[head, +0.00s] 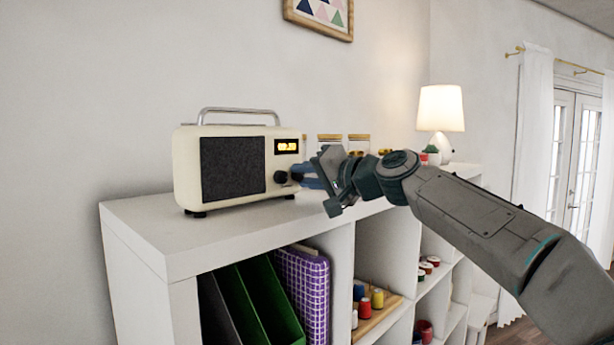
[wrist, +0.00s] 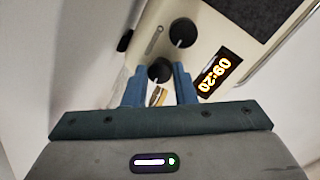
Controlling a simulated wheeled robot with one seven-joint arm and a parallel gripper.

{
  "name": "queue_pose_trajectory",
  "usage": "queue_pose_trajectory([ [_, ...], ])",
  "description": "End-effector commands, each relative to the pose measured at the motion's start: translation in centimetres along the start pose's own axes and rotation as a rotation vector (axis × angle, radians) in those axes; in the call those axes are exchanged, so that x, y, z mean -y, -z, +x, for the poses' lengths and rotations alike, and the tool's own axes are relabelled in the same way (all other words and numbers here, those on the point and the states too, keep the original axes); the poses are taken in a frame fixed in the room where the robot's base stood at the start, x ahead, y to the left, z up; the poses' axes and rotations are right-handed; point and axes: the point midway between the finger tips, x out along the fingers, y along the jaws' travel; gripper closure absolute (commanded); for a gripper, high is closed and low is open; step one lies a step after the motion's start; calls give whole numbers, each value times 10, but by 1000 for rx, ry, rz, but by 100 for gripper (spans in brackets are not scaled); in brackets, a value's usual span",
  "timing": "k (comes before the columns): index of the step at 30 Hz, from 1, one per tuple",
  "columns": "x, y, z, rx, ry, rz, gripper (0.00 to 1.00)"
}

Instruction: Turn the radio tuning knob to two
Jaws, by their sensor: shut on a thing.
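A cream radio (head: 184,160) with a dark speaker panel and chrome handle stands upright on the cabinet. Two dark round knobs sit below its lit orange display (head: 287,146). My gripper (head: 303,175) reaches the radio's front from the right. In the wrist view its blue fingers lie on either side of one knob (wrist: 160,68), shut on it. The other knob (wrist: 183,32), nearer the speaker, is free and has a pale pointer line. The held knob's pointer and any number marks are too small to read. I cannot tell from labels which knob is for tuning.
The white cabinet (head: 140,222) has open compartments with folders and thread spools. Several lidded jars (head: 359,143) stand behind my gripper. A lit lamp (head: 440,108) stands farther right. The cabinet top is bare left of the radio.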

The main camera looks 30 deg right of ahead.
Motion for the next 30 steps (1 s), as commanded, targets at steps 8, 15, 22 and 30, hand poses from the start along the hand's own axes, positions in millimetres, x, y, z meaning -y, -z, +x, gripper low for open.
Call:
queue_pose_trajectory([
  [8, 0, 0, 0, -1, 0, -1, 66],
  [15, -1, 0, -5, -2, 0, -1, 66],
  [22, -3, 0, -32, -4, -1, 0, 66],
  [30, -3, 0, -80, -6, -1, -1, 66],
])
